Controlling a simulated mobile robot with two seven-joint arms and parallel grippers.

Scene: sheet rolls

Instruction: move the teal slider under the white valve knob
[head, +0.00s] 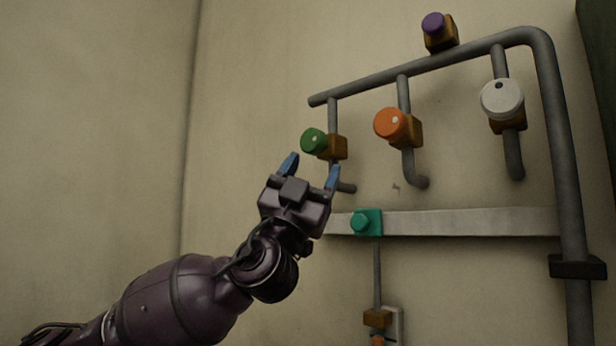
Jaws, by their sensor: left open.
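The white valve knob (502,99) is at the upper right, on a pipe branch well above the rail and far to the right of the slider. My left gripper (311,170) is open and empty, its blue fingertips pointing up just below the green knob. It is up and left of the slider and apart from it in the picture. The rail's left end is hidden behind my gripper. My right gripper is not in view.
A green knob (314,141) and an orange knob (391,124) sit on the other pipe branches. A purple knob (433,24) is at the top. A thin rod (377,275) hangs below the slider. The rail right of the slider is clear up to the thick vertical pipe (568,200).

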